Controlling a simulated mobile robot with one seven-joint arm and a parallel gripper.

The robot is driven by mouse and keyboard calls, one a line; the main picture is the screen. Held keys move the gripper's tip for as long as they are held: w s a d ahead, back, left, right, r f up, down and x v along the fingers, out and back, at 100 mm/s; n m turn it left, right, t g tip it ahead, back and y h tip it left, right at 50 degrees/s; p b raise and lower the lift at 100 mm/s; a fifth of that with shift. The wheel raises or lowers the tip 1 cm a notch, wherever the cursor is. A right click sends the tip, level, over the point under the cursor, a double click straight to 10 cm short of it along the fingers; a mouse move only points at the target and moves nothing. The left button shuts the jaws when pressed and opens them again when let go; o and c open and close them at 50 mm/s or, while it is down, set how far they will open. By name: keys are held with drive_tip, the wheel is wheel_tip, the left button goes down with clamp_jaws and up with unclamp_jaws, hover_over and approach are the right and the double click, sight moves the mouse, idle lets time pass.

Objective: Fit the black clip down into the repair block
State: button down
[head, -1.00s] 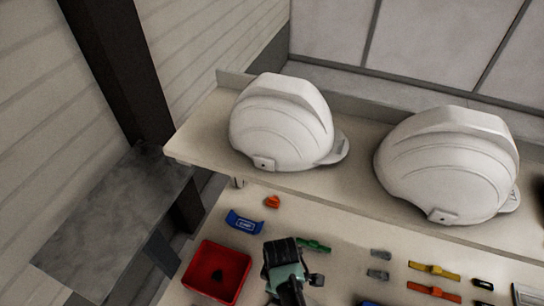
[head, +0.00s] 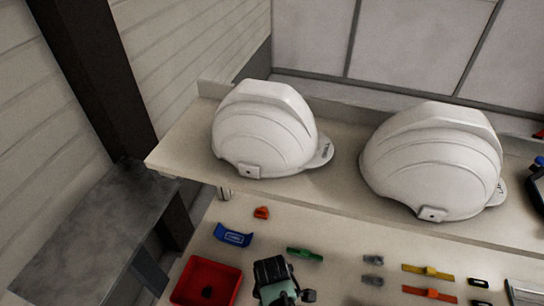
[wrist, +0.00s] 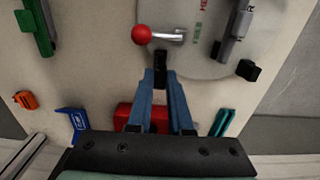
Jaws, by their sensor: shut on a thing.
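My gripper (wrist: 160,75) is shut on a small black clip (wrist: 160,62), which stands out beyond the blue fingertips in the wrist view. In the head view my gripper shows only as a dark and teal body (head: 274,280) at the bottom edge; its fingertips and the clip are hidden there. In the wrist view the clip's end lies just below a red ball lever (wrist: 142,35), over the edge of a grey round plate (wrist: 195,62). I cannot tell whether they touch. I cannot make out which thing is the repair block.
Two white helmets (head: 264,130) (head: 432,160) stand on the shelf behind. A red tray (head: 190,292) with a dark thing inside is left of my gripper. Blue (head: 233,235), orange (head: 262,213) and green (head: 304,254) parts lie nearby. Yellow (head: 427,271) and red-orange (head: 430,294) clips lie right.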

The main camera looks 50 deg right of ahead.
drive_tip(key=shift+f+b, duration=0.6)
drive_tip(key=shift+f, duration=0.55)
drive_tip(key=shift+p, duration=0.55)
idle(0.7)
drive_tip(key=shift+f+b, duration=1.05)
drive_tip(key=shift+f, duration=0.15)
drive_tip(key=c, duration=0.8)
unclamp_jaws()
drive_tip(key=shift+o, duration=0.2)
wheel_tip(320, 180, up, 13)
drive_tip(key=shift+r, duration=0.1)
